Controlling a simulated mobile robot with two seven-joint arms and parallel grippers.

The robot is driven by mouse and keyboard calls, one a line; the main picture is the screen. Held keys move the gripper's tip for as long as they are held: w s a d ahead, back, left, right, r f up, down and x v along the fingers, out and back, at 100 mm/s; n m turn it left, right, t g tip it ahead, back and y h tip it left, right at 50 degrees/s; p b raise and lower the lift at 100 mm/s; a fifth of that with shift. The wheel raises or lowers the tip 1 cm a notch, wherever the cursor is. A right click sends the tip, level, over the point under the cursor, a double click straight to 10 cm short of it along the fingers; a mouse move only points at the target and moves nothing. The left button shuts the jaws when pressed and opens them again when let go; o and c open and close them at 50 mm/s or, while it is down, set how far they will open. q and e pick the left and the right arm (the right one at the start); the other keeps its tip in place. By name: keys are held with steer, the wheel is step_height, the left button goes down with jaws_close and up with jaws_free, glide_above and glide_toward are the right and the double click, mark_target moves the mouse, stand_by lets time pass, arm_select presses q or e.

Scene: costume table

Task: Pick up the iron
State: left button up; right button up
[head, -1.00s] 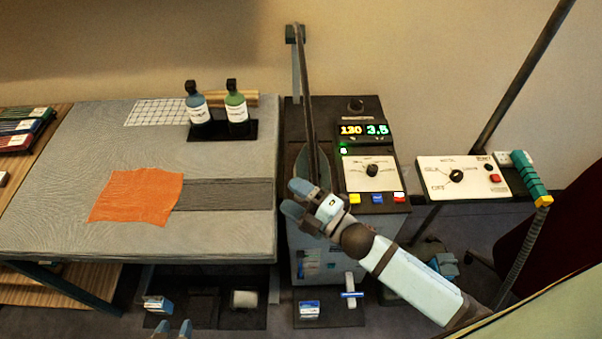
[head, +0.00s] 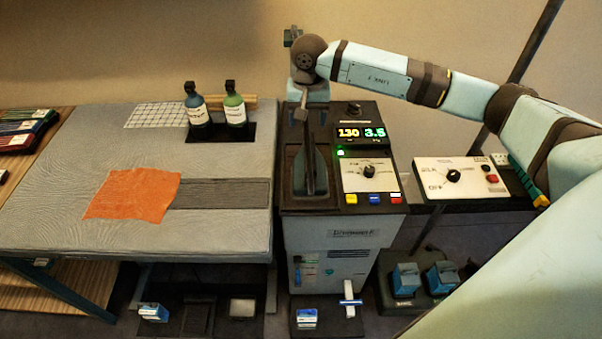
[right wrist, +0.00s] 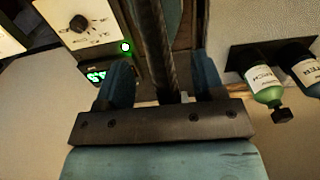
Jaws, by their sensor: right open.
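The iron (head: 311,172) sits in the dark recess on top of the control station (head: 340,237). It is narrow and grey, and a dark cord or rod rises from it. My right gripper (head: 305,114) is over the back of the station, behind the iron, pointing down, open and holding nothing visible. In the right wrist view its two fingers (right wrist: 163,84) stand on either side of the dark, ribbed cord or rod (right wrist: 154,42), with gaps. Contact with the iron cannot be seen. My left gripper is not in view.
The ironing table (head: 60,225) on the left bears an orange cloth (head: 132,194) and two bottles (head: 197,104) (head: 235,108) on a black tray. A control panel (head: 462,178) stands at right near a slanted pole. Pedals (head: 406,280) are on the floor.

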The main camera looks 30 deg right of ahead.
mark_target(310, 147)
steer(key=shift+d+f, duration=0.25)
steer(key=shift+f, duration=0.05)
step_height(310, 147, down, 8)
steer(key=shift+r+p, duration=0.15)
steer(key=shift+p, duration=0.55)
steer(key=f+p, duration=0.1)
steer(key=f, duration=0.1)
steer(key=f+p, duration=0.1)
steer(key=f, duration=0.2)
steer(key=shift+s+d, duration=0.1)
steer(key=shift+d, duration=0.1)
steer(key=shift+f, duration=0.15)
jaws_close()
